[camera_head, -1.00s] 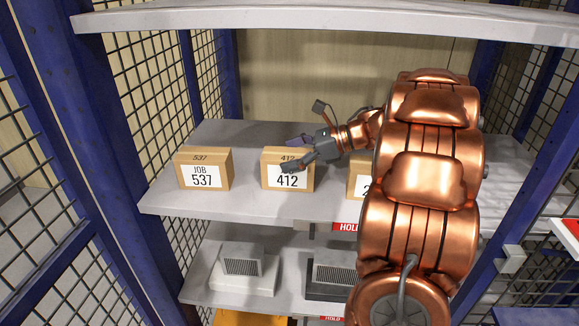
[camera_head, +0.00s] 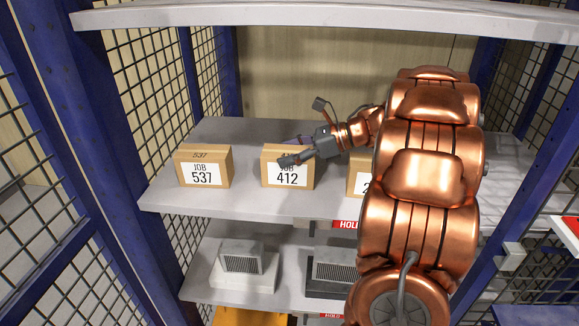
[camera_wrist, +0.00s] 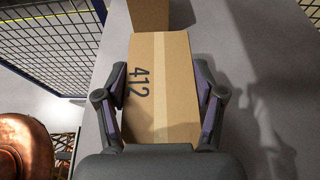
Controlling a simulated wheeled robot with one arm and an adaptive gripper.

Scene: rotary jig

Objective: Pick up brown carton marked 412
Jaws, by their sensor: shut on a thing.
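The brown carton marked 412 (camera_head: 287,173) stands upright on the upper grey shelf in the head view, its white JOB 412 label facing front. My gripper (camera_head: 292,151) reaches in from the right over its top. In the wrist view, the carton (camera_wrist: 162,95) lies between the two fingers of my gripper (camera_wrist: 161,105), with the 412 on its taped top. The fingers press on its two sides, so the gripper is shut on it. My gripper hides part of the carton's top in the head view.
A carton marked 537 (camera_head: 203,167) stands to the left with a gap. Another carton (camera_head: 359,177) stands to the right, partly hidden by my arm. A shelf board (camera_head: 330,17) spans above. Blue posts and wire mesh (camera_head: 150,75) bound the left side.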

